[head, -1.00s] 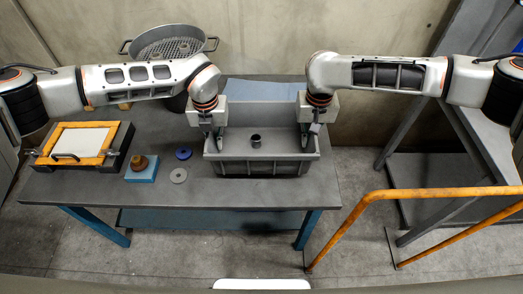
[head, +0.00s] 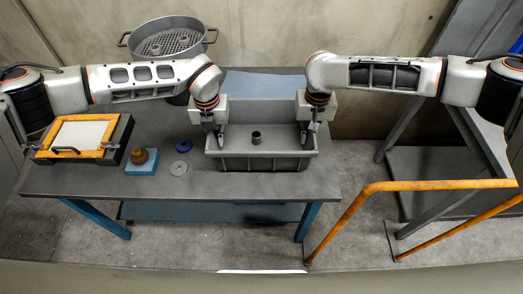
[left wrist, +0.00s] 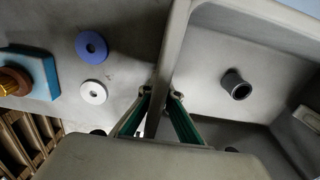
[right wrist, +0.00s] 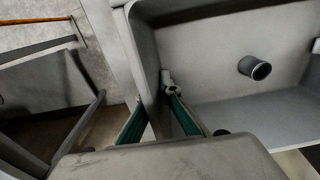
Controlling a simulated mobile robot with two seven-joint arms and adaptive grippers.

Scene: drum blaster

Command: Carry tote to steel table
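The grey tote (head: 262,161) is at the right end of a dark-topped workbench (head: 255,188) with blue legs, and looks level. A small dark hollow cylinder (head: 256,138) stands inside it. My left gripper (head: 214,139) has its fingers on both sides of the tote's left wall, seen close up in the left wrist view (left wrist: 161,95). My right gripper (head: 306,138) straddles the opposite wall, also in the right wrist view (right wrist: 154,98). Both look closed on the walls. Whether the tote's underside touches the bench I cannot tell.
A grey metal stand (head: 440,165) is at the right, with an orange rail (head: 420,185) before it. On the bench's left are an orange frame (head: 80,137), a blue block (head: 141,168) with a brown knob, and blue (head: 183,146) and grey (head: 179,168) rings. A sieve (head: 168,38) stands behind.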

